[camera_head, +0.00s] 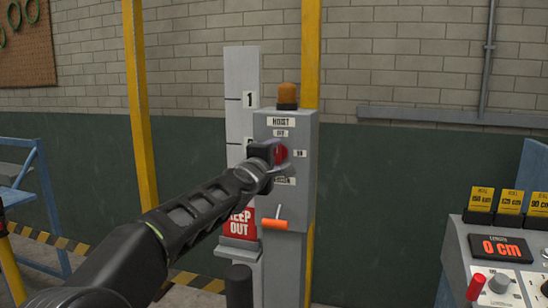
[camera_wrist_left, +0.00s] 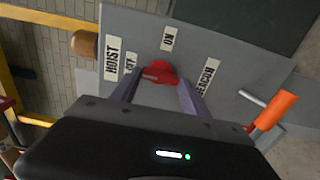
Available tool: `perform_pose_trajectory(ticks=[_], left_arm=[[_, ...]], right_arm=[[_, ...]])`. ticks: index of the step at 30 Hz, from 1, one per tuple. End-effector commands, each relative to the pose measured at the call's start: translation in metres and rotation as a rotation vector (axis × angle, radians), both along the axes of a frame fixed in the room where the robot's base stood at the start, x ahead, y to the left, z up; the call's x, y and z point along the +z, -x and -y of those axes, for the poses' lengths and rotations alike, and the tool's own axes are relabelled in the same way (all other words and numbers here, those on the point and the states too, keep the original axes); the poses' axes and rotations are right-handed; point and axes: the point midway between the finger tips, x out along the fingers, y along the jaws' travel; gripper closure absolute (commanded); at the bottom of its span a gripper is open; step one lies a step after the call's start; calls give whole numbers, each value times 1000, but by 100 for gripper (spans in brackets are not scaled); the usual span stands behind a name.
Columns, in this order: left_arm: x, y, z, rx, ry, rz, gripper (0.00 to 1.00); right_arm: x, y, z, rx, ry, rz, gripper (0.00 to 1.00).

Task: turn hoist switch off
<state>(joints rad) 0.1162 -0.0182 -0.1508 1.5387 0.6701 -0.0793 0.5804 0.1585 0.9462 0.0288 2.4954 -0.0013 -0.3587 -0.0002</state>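The hoist switch is a red knob (camera_head: 281,153) on the front of a grey box labelled HOIST (camera_head: 300,190). An OFF label (camera_head: 281,133) sits above the knob and an ON label (camera_head: 299,154) to its right. My left gripper (camera_head: 276,155) is at the knob, fingers spread. In the left wrist view its fingertips (camera_wrist_left: 158,80) lie on either side of the red knob (camera_wrist_left: 160,71); I cannot tell whether they touch it. The gripper partly hides the knob, and its pointing direction is unclear. My right gripper is out of view.
An orange-handled lever (camera_head: 274,224) sticks out low on the box, and an amber beacon (camera_head: 288,95) stands on top. A yellow post (camera_head: 310,60) rises behind. A console with a red display (camera_head: 500,248) stands at the right. The floor between is clear.

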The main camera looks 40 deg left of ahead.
Motion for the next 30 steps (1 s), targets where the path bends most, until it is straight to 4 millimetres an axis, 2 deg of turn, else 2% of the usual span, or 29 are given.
perform_pose_trajectory(ticks=[1, 6, 17, 20, 30], left_arm=[[0, 0, 0, 0, -1, -1, 42], [0, 0, 0, 0, -2, -1, 28], [1, 5, 1, 1, -3, 1, 27], [2, 14, 4, 1, -3, 1, 27], [1, 65, 21, 2, -3, 1, 27]], right_arm=[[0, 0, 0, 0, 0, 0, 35], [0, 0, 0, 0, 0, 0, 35], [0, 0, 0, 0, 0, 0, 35], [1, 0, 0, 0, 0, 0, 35], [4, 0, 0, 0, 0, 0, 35]])
